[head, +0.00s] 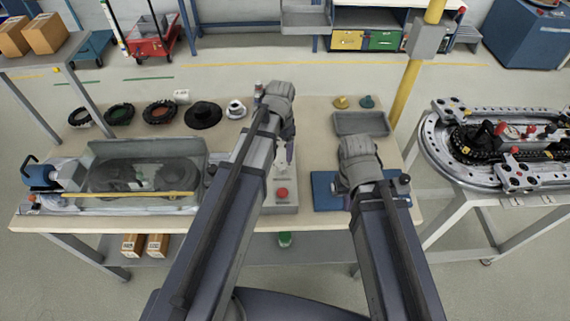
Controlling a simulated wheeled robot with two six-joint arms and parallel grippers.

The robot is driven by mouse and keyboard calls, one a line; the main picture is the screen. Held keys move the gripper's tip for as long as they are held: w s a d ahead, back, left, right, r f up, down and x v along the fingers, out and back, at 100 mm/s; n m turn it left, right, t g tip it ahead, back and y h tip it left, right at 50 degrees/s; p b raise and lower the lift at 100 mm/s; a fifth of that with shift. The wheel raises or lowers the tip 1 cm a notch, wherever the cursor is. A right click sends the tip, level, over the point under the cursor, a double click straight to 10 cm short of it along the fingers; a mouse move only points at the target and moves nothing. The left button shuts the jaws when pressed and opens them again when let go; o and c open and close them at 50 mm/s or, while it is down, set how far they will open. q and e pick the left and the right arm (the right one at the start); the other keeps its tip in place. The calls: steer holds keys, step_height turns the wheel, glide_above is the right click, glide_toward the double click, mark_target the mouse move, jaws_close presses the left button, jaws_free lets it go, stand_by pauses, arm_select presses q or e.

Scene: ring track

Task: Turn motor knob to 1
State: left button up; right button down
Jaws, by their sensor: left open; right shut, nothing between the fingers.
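A grey control box (284,208) with a red button (281,193) stands at the middle of the workbench, partly hidden by my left arm. No motor knob or its setting can be made out at this size. My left gripper (289,153) is open and hangs above the rear part of the control box. I cannot tell whether it touches anything. My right gripper (362,165) is shut and empty, above the blue plate (324,190) on the right of the bench. Its fingertips are mostly hidden. A blue motor (40,174) sits at the bench's left end, by a clear-covered machine (140,168).
Several dark rings and discs, one a black disc (203,114), lie along the back of the workbench (240,218). A grey tray (362,123) lies at the back right. A yellow post (408,92) rises behind it. A ring track (436,151) stands on a separate table at right.

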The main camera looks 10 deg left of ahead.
mark_target(282, 165)
arm_select(q)
step_height(282, 165, down, 8)
steer(key=b, duration=0.7)
steer(key=shift+r, duration=0.25)
jaws_close()
